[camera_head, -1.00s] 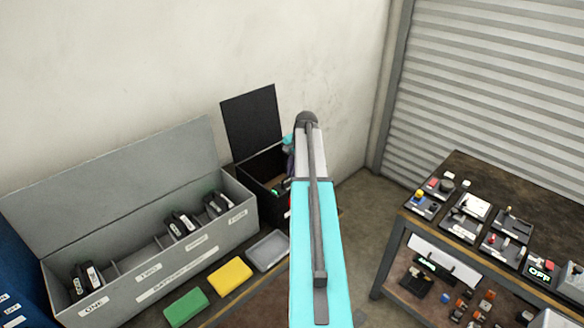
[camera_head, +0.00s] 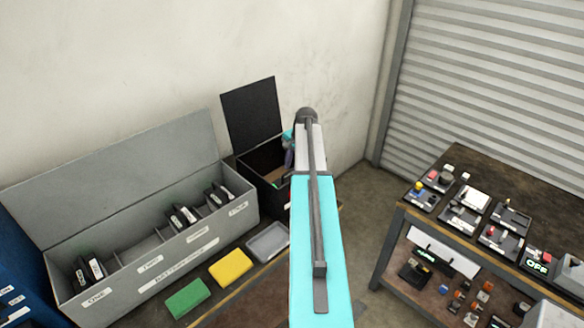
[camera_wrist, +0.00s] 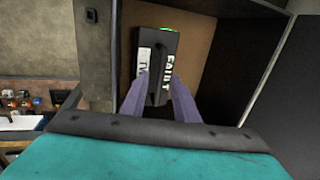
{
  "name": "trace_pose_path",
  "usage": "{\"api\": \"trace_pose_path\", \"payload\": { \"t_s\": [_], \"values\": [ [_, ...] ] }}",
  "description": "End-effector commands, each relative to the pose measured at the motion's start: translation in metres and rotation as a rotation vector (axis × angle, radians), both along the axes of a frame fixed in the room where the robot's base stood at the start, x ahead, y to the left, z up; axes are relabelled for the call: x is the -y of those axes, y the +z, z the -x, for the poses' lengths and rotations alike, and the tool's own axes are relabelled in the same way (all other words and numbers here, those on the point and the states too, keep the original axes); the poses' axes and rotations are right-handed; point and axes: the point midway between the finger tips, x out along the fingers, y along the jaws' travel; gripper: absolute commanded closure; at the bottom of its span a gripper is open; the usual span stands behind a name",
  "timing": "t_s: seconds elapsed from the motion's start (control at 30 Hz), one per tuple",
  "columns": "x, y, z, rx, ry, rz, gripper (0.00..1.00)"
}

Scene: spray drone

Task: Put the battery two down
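Battery two (camera_wrist: 157,45) is a dark block with white labels; one reads "FAINT", the other is partly covered and starts with "TW". A green light shows at its far end. It is in or just over the open black box (camera_head: 251,168), above a brown bottom in the wrist view; I cannot tell whether it touches that bottom. My gripper (camera_wrist: 160,80) has its two purple fingers on either side of the battery's near, handle part and seems shut on it. In the head view my gripper (camera_head: 288,155) is inside the box opening, partly hidden by my arm.
A grey battery case (camera_head: 150,290) at left has labelled slots and several batteries; the slot marked two looks empty. Green (camera_head: 187,298), yellow (camera_head: 231,268) and grey (camera_head: 268,242) trays lie in front. A workbench (camera_head: 480,167) with small devices stands right, beyond open floor.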

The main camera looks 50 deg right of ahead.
Motion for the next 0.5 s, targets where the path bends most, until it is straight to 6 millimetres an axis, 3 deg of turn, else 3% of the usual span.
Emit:
{"api": "trace_pose_path", "payload": {
  "t_s": [0.27,0.5],
  "values": [
    [0.000,0.005,0.001,0.000,0.000,0.000,0.72],
    [0.000,0.021,0.006,0.001,0.000,0.001,0.72]
  ]
}}
